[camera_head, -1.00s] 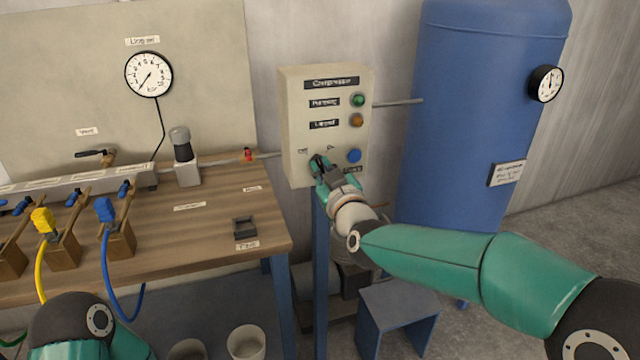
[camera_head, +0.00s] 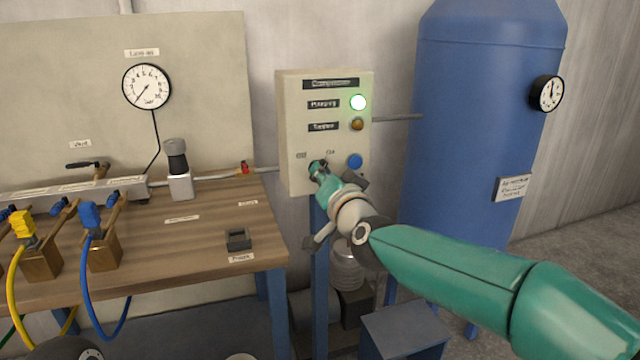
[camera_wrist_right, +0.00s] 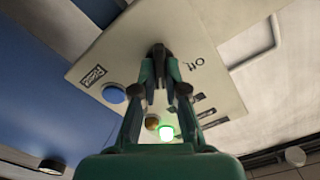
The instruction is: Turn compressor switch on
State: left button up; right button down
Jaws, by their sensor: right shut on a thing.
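The compressor control box (camera_head: 323,110) is a cream panel on a blue post, with two lamps and a blue button (camera_head: 355,161). Its upper lamp (camera_head: 358,102) glows bright green and its lower amber lamp (camera_head: 357,125) is dim. My right gripper (camera_head: 318,168) is at the lower left of the panel, shut on the dark switch knob (camera_wrist_right: 158,52), which shows between the fingertips in the right wrist view. The fingers hide much of the knob. My left gripper is not seen.
A blue tank (camera_head: 475,110) with a gauge (camera_head: 547,93) stands right of the box. A wooden bench (camera_head: 190,225) with hoses and a valve is at the left. A blue stool-like stand (camera_head: 405,330) is below the box.

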jog(key=shift+a+f+m+b, duration=0.1)
jog(key=shift+f+m+b, duration=0.3)
jog(key=shift+m, duration=0.4)
jog(key=c, duration=1.2)
grip_release()
jog(key=shift+c, duration=0.2)
jog(key=shift+r, duration=0.15)
jog(key=shift+s+r, duration=0.1)
jog(key=v, duration=1.2)
